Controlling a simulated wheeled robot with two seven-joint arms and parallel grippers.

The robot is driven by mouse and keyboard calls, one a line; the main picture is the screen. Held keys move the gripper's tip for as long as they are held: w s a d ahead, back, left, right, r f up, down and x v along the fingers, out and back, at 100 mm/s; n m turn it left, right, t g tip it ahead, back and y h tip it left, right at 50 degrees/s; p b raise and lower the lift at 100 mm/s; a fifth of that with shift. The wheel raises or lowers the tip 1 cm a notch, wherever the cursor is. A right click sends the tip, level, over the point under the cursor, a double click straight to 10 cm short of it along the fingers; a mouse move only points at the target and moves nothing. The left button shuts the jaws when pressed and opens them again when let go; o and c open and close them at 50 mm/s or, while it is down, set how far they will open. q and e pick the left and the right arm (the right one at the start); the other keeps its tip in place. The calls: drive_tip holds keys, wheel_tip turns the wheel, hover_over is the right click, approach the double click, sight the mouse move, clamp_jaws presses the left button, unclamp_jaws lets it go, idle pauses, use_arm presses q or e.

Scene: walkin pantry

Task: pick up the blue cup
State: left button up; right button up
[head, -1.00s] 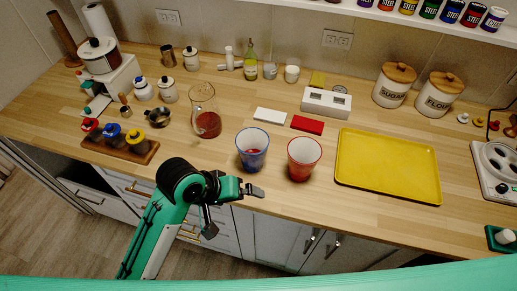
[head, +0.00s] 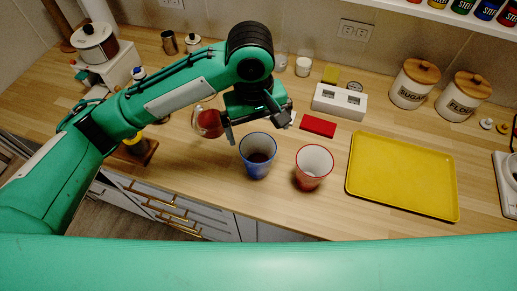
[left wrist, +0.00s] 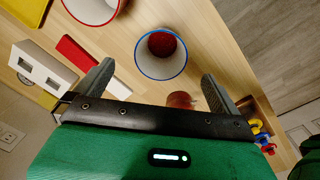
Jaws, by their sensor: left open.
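The blue cup (head: 257,170) stands upright on the wooden counter near its front edge, with something dark red inside. In the left wrist view the blue cup (left wrist: 150,66) shows its open mouth and blue rim. My left gripper (head: 257,127) is open and empty, above and just behind the cup in the head view. In the left wrist view its fingers (left wrist: 158,74) are spread wide, with the cup ahead between them. I see no contact with the cup. My right gripper is not in view.
A red cup (head: 314,180) stands close to the right of the blue cup. A glass jug with red liquid (head: 207,124) is behind left, near my left finger. A yellow tray (head: 402,176) and a red block (head: 318,127) lie to the right.

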use_arm(q)
drive_tip(key=p, duration=0.3)
hover_over(258, 153)
drive_tip(key=s, duration=0.3)
drive_tip(key=shift+n+y, duration=0.4)
wheel_tip(258, 153, down, 12)
drive_tip(key=shift+s+f, duration=0.1)
drive_tip(key=shift+f, duration=0.3)
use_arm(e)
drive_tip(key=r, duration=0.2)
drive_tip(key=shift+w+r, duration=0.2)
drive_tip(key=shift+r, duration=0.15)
use_arm(q)
drive_tip(key=c, duration=1)
drive_tip(key=shift+o, duration=0.2)
drive_tip(key=shift+r, duration=0.25)
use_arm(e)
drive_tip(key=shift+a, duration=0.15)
